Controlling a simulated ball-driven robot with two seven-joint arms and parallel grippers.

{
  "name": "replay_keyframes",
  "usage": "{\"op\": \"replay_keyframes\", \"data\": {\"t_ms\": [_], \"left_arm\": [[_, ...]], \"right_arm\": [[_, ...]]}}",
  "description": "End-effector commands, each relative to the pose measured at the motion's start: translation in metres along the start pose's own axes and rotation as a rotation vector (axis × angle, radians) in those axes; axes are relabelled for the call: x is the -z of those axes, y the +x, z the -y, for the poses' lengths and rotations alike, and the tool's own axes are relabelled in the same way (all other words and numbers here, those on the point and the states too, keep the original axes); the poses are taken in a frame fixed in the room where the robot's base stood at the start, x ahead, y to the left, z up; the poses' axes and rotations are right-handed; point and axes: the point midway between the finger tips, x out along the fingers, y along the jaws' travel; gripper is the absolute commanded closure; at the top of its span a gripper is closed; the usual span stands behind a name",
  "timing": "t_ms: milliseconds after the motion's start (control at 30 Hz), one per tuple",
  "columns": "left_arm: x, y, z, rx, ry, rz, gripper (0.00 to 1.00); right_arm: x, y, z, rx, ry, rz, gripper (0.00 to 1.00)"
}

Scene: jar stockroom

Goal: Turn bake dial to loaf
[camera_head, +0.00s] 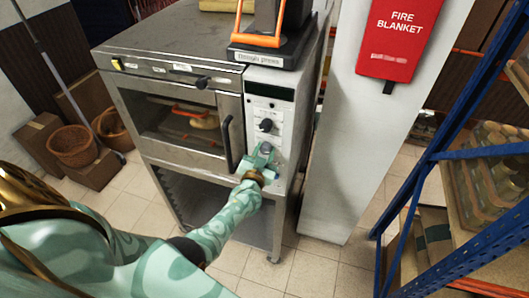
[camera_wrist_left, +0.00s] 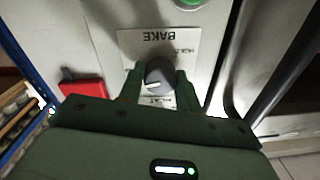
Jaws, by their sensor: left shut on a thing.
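The bake dial (camera_wrist_left: 160,72) is a dark grey round knob on the oven's control panel. In the left wrist view it sits on a white label plate (camera_wrist_left: 186,42) whose word BAKE appears upside down. A short pale mark on the knob lies toward its lower left in that view. The small position words are partly covered and hard to read. My left gripper (camera_wrist_left: 160,82) is shut on the dial, one finger on each side. In the head view the left gripper (camera_head: 262,159) is at the lower part of the panel. My right gripper is in neither view.
The steel oven (camera_head: 180,50) has a glass door with a dark vertical handle (camera_head: 226,142) just left of the dial. Another black knob (camera_head: 266,125) is above it. A white pillar (camera_head: 340,150) with a red fire blanket (camera_head: 399,38) and blue shelving (camera_head: 440,180) stand right.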

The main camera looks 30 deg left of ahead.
Motion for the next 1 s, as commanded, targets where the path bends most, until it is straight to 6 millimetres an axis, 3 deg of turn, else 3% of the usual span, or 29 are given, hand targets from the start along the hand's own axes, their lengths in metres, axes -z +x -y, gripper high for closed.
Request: {"op": "replay_keyframes", "data": {"t_ms": [333, 867, 900, 967, 1000], "left_arm": [[-0.0023, -0.0012, -0.0004, -0.002, 0.135, 0.0, 0.89], [-0.002, -0.001, -0.0004, -0.003, 0.158, -0.001, 0.89], [-0.002, -0.001, -0.0004, -0.003, 0.158, -0.001, 0.58], [-0.0018, -0.0009, -0.0003, -0.002, 0.158, -0.002, 0.44], [-0.0016, -0.0008, -0.0002, -0.002, 0.157, -0.002, 0.44]], "right_arm": [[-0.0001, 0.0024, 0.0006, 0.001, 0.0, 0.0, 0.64], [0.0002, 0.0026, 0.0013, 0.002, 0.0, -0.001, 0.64], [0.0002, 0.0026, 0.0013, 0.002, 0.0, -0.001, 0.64], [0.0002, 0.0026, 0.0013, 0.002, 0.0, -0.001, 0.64], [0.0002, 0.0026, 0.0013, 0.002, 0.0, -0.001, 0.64]]}}
